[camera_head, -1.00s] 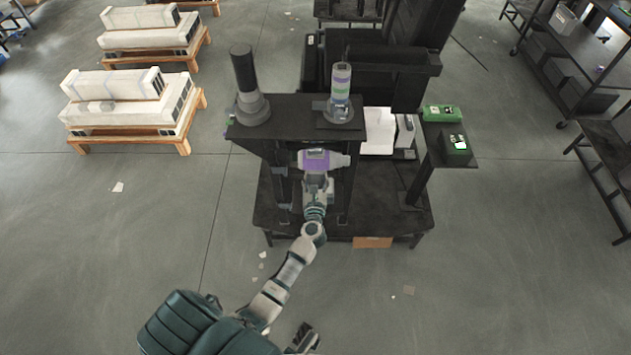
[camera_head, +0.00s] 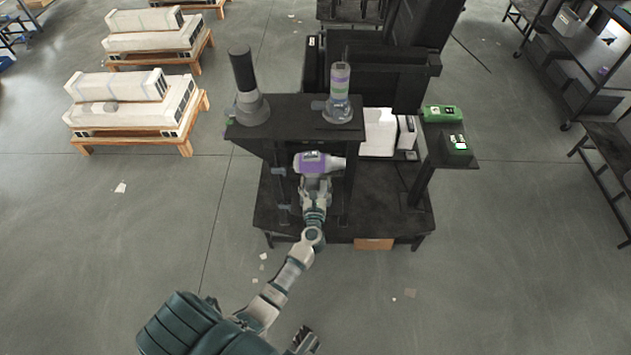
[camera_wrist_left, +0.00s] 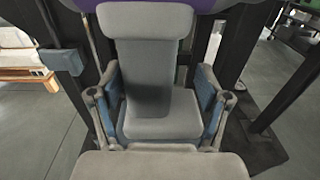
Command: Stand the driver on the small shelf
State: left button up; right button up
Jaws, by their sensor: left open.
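The driver (camera_head: 311,163), with a purple and grey body, sits upright in front of the black stand, between its posts. In the left wrist view its grey handle (camera_wrist_left: 155,65) fills the middle, with a strip of the purple body (camera_wrist_left: 220,4) at the top edge. My left gripper (camera_head: 314,185) is just below the driver's body. Its fingers are open, one on each side of the grey handle; whether they touch it I cannot tell. What lies under the driver is hidden. A side shelf (camera_head: 467,161) juts out at the stand's right.
A dark cylinder on a grey base (camera_head: 245,85) and a banded bottle (camera_head: 339,90) stand on the stand's black top (camera_head: 290,110). A green box (camera_head: 442,112) and a small device (camera_head: 457,144) occupy the side shelf. Dark posts flank the gripper.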

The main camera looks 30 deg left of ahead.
pick_arm(q)
jog(key=a+v, duration=0.1)
jog(key=v, duration=0.9)
jog(key=s+d+f+m+h, duration=0.1)
jog(key=s+d+m+h, duration=0.2)
jog(key=d+m+h, duration=0.75)
jog(key=s+d+f+m+h, duration=0.1)
jog(key=s+d+m+h, duration=0.4)
jog(key=m, duration=1.1)
jog(key=s+f+m+g+y, duration=0.3)
jog(key=s+f+m+g, duration=0.6)
jog(key=s+f+m, duration=0.4)
jog(key=s+a+m+g+y, duration=0.3)
jog(key=s+a+m+g, duration=0.1)
jog(key=s+a, duration=0.2)
jog(key=shift+s+f, duration=0.25)
jog(key=shift+s, duration=0.15)
jog(key=shift+m, duration=0.25)
